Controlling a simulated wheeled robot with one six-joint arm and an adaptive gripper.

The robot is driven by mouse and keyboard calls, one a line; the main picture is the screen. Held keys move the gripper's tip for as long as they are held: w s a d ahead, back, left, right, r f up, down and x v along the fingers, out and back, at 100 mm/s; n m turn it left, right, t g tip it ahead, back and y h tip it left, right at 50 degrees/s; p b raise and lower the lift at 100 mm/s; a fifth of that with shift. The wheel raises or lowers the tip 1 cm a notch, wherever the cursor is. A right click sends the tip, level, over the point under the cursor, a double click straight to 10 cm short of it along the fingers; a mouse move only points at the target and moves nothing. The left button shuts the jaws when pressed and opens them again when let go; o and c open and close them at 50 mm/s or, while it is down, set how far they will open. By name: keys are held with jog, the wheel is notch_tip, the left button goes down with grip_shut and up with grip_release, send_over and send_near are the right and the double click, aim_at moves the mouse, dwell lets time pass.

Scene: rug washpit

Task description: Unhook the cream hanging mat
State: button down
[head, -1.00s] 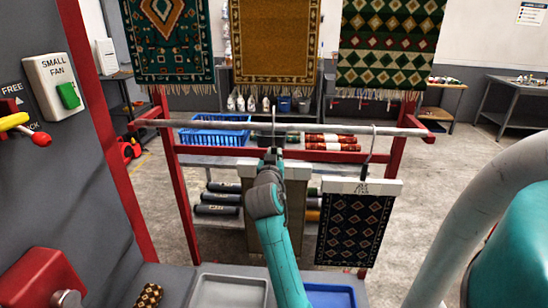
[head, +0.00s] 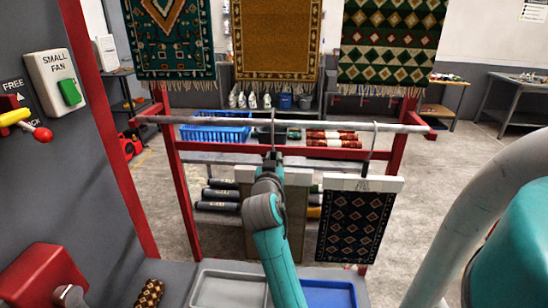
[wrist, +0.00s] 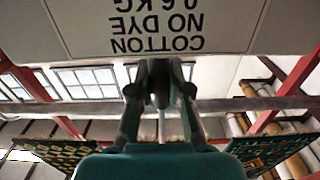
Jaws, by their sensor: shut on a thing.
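The cream mat (head: 295,215) hangs from a pale bar in the head view, mostly hidden behind my arm. Its thin hook rises in front of the grey rail (head: 210,120), and its top stands above the rail. I cannot tell whether it touches the rail. In the wrist view, a cream surface (wrist: 225,25) with upside-down lettering "COTTON NO DYE 0.6 KG" fills the top. My gripper (head: 272,158), also in the wrist view (wrist: 160,85), is shut on the dark middle part of the cream mat's hanger, below the hook.
A dark patterned mat (head: 355,225) hangs on its own hook close to the right. Three larger rugs hang above and behind. Red posts (head: 180,195) carry the rail. A grey tray (head: 225,291) and a blue tray (head: 330,294) lie below. A panel with a fan switch stands at left.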

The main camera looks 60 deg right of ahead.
jog(key=v, duration=1)
dwell(0.9)
jog(key=shift+s, duration=0.1)
dwell(0.5)
